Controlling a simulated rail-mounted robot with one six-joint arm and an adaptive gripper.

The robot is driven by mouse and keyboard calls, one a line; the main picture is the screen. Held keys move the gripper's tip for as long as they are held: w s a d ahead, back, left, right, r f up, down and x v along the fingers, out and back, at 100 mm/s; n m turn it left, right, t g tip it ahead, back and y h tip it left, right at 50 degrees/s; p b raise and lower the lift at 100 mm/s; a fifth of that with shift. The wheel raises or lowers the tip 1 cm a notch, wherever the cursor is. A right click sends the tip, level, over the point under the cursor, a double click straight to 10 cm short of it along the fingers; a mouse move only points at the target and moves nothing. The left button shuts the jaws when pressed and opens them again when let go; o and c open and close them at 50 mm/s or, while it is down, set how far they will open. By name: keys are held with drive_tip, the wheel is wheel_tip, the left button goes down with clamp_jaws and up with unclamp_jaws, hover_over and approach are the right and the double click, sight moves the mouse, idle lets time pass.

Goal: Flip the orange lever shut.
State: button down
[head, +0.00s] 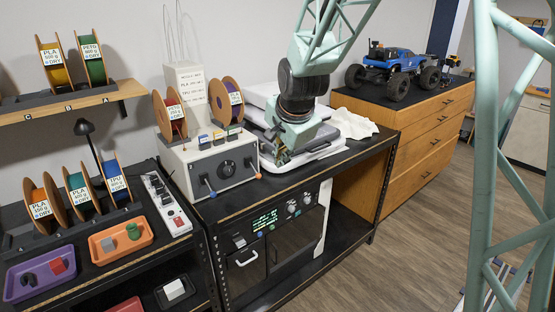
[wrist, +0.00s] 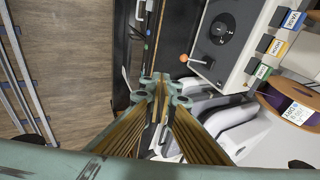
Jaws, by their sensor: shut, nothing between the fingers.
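The orange lever (head: 257,175) sticks out from the front right corner of a white machine (head: 205,170). In the wrist view the orange ball of the lever (wrist: 184,58) stands out from the machine's front on a short pale stem. My gripper (wrist: 161,84) is shut and empty, with its fingertips below and left of the orange ball in that view, apart from it. In the head view my wrist and gripper body hang just right of the lever; I cannot make out the fingertips there.
A blue-tipped lever (head: 210,191) is at the machine's front left. The machine has a black dial (head: 226,169) and spools (head: 170,115) on top. A white tray-like stack (head: 310,152) lies right of it, close to my gripper. Open floor (wrist: 65,75) lies in front of the bench.

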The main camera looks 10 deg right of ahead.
drive_tip(key=shift+s+d+r, duration=0.15)
drive_tip(key=shift+s+r, duration=0.05)
drive_tip(key=shift+s, duration=0.3)
drive_tip(key=shift+s+r, duration=0.1)
drive_tip(key=s+d+r+n, duration=0.3)
drive_tip(key=s+r, duration=0.2)
drive_tip(key=s, duration=0.6)
drive_tip(key=s+d+r+n, duration=0.2)
drive_tip(key=s+d+r, duration=0.3)
drive_tip(key=s, duration=0.5)
drive_tip(key=s+d+r+n+g, duration=0.1)
drive_tip(key=s+n, duration=0.2)
drive_tip(key=s, duration=1)
drive_tip(key=s+d+n+g, duration=0.1)
drive_tip(key=s+n, duration=0.2)
drive_tip(key=s, duration=1.1)
drive_tip(key=shift+d+r+n+h, duration=0.25)
drive_tip(key=shift+r+n+h, duration=0.05)
drive_tip(key=shift+r+h, duration=0.1)
